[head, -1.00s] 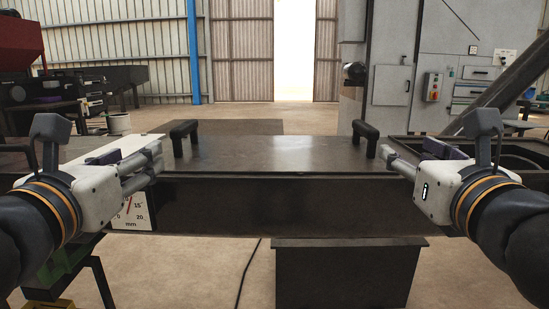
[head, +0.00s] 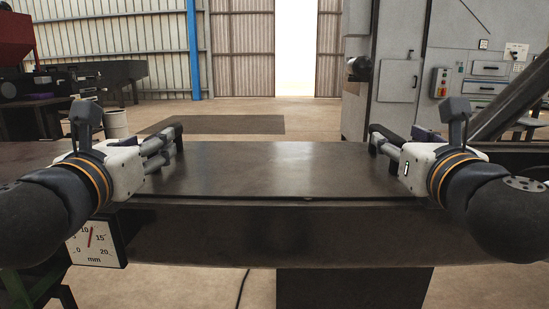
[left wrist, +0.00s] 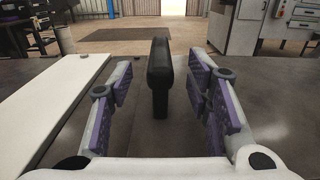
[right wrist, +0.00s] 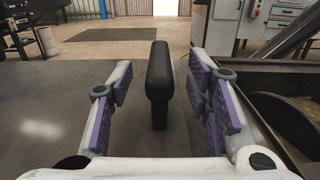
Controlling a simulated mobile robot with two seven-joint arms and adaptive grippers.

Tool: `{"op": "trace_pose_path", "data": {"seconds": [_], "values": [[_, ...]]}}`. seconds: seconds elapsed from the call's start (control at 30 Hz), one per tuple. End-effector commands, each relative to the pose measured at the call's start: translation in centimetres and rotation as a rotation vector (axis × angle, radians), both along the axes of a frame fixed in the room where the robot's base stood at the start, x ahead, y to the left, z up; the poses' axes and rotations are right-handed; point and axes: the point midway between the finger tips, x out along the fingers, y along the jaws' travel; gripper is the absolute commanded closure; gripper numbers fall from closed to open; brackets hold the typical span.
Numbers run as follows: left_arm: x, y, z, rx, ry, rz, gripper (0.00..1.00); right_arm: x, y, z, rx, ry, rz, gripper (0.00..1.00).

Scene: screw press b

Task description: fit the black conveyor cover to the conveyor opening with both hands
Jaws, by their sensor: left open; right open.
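The black conveyor cover (head: 275,170) is a flat dark plate lying over the conveyor (head: 290,236), with a black handle at each end. Its front edge shows a thin dark line above the conveyor's side; whether it is fully seated I cannot tell. My left gripper (head: 166,150) is open around the left handle (left wrist: 159,75), which stands upright between the purple-padded fingers with gaps on both sides. My right gripper (head: 384,148) is open around the right handle (right wrist: 159,80), also with gaps on both sides.
A dial gauge marked in mm (head: 93,241) hangs at the conveyor's front left. A white panel (left wrist: 55,100) lies left of the cover. An open trough with a dark screw (right wrist: 285,118) lies right of it. A grey cabinet (head: 399,80) stands behind right.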

Motion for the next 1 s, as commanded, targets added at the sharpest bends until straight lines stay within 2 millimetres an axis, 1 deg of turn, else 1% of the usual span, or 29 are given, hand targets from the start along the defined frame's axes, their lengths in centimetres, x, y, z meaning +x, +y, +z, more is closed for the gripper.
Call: {"op": "trace_pose_path", "data": {"seconds": [0.03,0.2,0.33,0.5,0.77,0.87,0.9,0.97,1.0], "values": [[1.0,0.0,-0.1,-0.002,0.002,0.001,0.55,1.0,0.0,0.0,0.0,0.001,-0.002,0.55],[4.2,-0.1,0.0,-0.001,0.002,0.002,0.55,4.2,-0.1,-0.1,0.0,0.001,-0.002,0.55],[6.0,-0.2,0.0,-0.002,0.001,0.001,0.55,6.0,-0.2,-0.1,-0.001,0.001,0.0,0.55],[7.1,-0.2,0.0,0.0,0.0,0.0,0.55,7.1,-0.2,-0.1,0.0,0.001,0.001,0.55],[7.2,-0.2,0.0,0.0,0.0,0.0,0.55,7.2,-0.2,0.0,0.0,0.001,0.001,0.55],[7.2,-0.2,0.0,0.0,0.0,0.0,0.75,7.2,-0.2,0.0,0.0,0.001,0.001,0.75],[7.2,-0.2,0.0,0.0,0.0,0.0,0.84,7.2,-0.2,0.0,0.0,0.001,0.001,0.84],[7.2,-0.2,0.0,0.0,0.0,0.0,0.98,7.1,-0.2,0.0,0.0,0.001,0.001,0.98],[7.2,-0.2,0.0,0.0,0.0,0.0,1.0,7.1,-0.2,0.0,0.0,0.001,0.0,1.0]]}}
